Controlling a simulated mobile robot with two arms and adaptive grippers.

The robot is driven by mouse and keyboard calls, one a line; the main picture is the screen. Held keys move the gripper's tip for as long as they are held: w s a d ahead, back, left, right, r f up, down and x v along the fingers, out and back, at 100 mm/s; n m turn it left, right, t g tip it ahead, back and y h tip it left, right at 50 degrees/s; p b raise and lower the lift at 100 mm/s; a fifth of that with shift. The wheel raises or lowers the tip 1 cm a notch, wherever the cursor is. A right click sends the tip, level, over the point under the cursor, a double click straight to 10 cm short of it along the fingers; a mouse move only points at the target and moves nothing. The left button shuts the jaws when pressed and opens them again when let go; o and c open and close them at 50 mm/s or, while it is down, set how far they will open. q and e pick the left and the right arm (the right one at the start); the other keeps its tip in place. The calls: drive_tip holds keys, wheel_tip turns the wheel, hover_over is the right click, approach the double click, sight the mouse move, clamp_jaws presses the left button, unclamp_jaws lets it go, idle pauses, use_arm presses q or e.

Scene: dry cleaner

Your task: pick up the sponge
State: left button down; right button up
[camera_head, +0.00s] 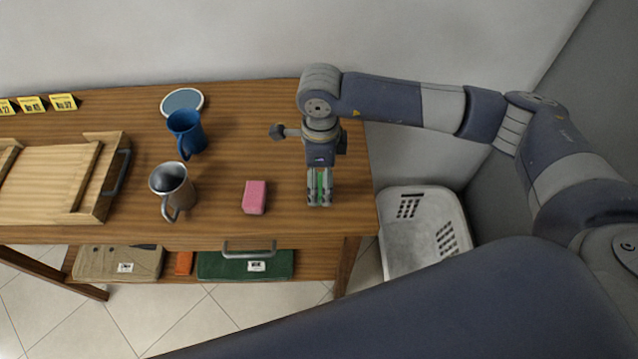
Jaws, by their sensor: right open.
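A pink sponge (254,197) lies on the wooden table (225,220) near its front edge, to the right of the metal mug. My right gripper (319,203) is over the table to the right of the sponge, pointing down, apart from it. It is open. A green strip shows between its fingers; I cannot tell what it is. My left gripper is not in view.
A metal mug (171,187) and a blue mug (186,132) stand left of the sponge, with a round white-rimmed disc (183,101) behind. A wooden tray (106,187) is at left. A white basket (415,250) stands on the floor at right. Folded cloths lie on the lower shelf.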

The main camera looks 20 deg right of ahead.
sight(319, 184)
wheel_tip(319, 184, down, 2)
drive_tip(key=shift+a+f+p, duration=0.15)
drive_tip(key=shift+p, duration=0.2)
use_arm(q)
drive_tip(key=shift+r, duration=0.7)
use_arm(e)
drive_tip(key=shift+f, duration=0.5)
drive_tip(key=shift+c, duration=0.3)
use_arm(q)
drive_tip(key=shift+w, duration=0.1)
use_arm(e)
drive_tip(key=c, duration=0.8)
